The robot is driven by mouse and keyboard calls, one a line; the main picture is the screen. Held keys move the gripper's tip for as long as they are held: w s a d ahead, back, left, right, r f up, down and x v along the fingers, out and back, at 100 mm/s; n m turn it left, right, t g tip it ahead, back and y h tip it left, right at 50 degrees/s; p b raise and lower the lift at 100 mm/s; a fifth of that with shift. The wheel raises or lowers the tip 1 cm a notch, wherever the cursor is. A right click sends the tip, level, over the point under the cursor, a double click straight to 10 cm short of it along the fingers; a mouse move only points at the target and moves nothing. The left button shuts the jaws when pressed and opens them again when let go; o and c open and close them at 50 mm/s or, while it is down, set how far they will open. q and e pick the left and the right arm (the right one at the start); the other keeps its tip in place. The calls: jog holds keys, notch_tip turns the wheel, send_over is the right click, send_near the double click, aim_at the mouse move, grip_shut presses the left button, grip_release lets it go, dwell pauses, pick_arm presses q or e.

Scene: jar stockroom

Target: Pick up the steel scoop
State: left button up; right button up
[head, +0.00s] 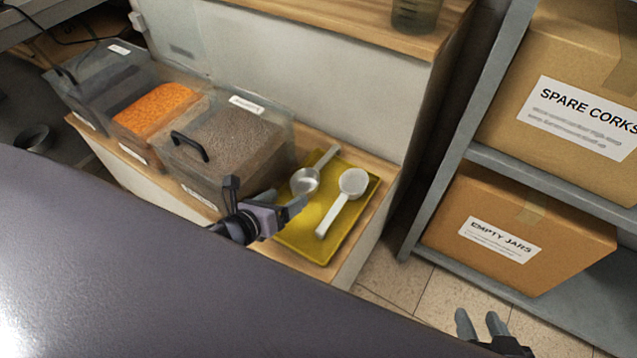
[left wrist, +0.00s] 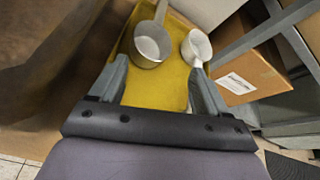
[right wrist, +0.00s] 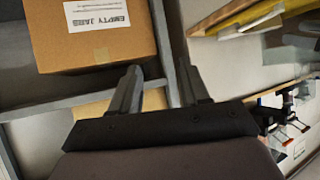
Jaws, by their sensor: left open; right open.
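The steel scoop (head: 305,181) lies on a yellow tray (head: 292,244), its handle pointing up and to the right. A white scoop (head: 353,183) lies to its right, handle toward the tray's near edge. My left gripper (head: 283,202) is open and empty by the tray's left side, near the steel scoop's bowl. In the left wrist view the steel scoop (left wrist: 152,42) shows beyond and between the open fingers (left wrist: 158,66); the white scoop (left wrist: 196,46) is partly behind the right finger. My right gripper (head: 482,322) is open and empty, low at the right, away from the tray.
Lidded bins, one with orange contents (head: 152,108) and one with brown contents (head: 225,140), stand left of the tray on a wooden shelf. A grey rack at right holds a spare corks box (head: 520,75) and an empty jars box (head: 470,205). A jar (head: 415,14) stands above.

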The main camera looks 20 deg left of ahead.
pick_arm(q)
jog(key=m, duration=0.1)
jog(key=w+f+m+b, duration=0.1)
jog(key=m, duration=0.1)
jog(key=shift+w+a+f, duration=0.25)
jog(key=shift+a, duration=0.15)
jog(key=b, duration=0.2)
send_near(314, 176)
jog(key=shift+x, duration=2.15)
jog(key=shift+f, duration=0.1)
jog(key=c, duration=0.7)
pick_arm(e)
jog(key=shift+w+a+f+y, duration=0.1)
jog(key=shift+w+a+y, duration=0.1)
jog(key=shift+a, duration=0.25)
jog(key=shift+w+a+f+y, duration=0.1)
jog(key=shift+w+a, duration=0.1)
jog(key=shift+a, duration=0.25)
